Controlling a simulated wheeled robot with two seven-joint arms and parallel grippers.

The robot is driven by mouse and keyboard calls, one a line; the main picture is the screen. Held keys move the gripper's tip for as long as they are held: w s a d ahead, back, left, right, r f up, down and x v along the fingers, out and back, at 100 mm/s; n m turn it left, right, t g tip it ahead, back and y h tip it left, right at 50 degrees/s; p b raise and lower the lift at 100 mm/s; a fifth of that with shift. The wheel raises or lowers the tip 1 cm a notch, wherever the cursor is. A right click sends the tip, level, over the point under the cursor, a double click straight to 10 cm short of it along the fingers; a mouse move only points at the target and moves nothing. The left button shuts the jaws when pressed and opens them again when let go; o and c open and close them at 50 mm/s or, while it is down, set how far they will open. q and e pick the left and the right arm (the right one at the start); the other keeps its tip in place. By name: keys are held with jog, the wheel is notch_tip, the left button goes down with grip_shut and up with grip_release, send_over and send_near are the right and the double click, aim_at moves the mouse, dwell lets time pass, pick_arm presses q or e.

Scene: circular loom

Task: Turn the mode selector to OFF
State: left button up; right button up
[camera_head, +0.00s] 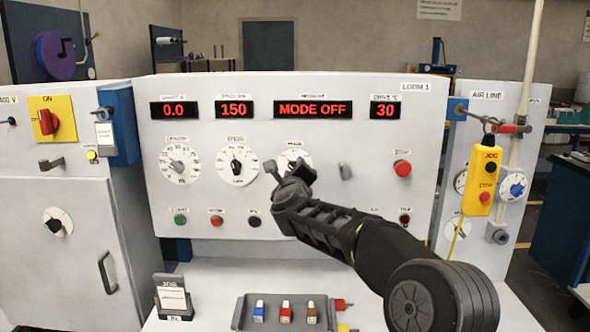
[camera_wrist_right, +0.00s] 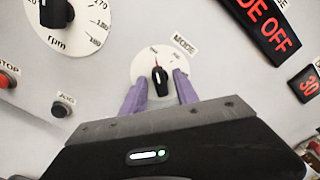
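The mode selector is a white round dial (camera_wrist_right: 147,62) with a black knob (camera_wrist_right: 159,82), under the MODE label in the right wrist view. The knob's white line is near upright in that view. In the head view the dial (camera_head: 293,156) is mostly hidden behind my right gripper (camera_head: 285,173). My right gripper's two purple fingers (camera_wrist_right: 160,93) are apart, one on each side of the knob, with a small gap showing at each side. The display (camera_head: 313,110) reads MODE OFF. My left gripper is not in view.
The speed dial (camera_head: 237,165) is left of my right gripper. A grey knob (camera_head: 345,171) and red stop button (camera_head: 402,168) are to its right. Several buttons line the panel below. A yellow jog pendant (camera_head: 484,181) hangs at right. A tray (camera_head: 243,312) lies below.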

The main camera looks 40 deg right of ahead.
jog(key=shift+s, duration=0.1)
jog(key=b+v, duration=0.3)
jog(key=v, duration=0.4)
dwell(0.6)
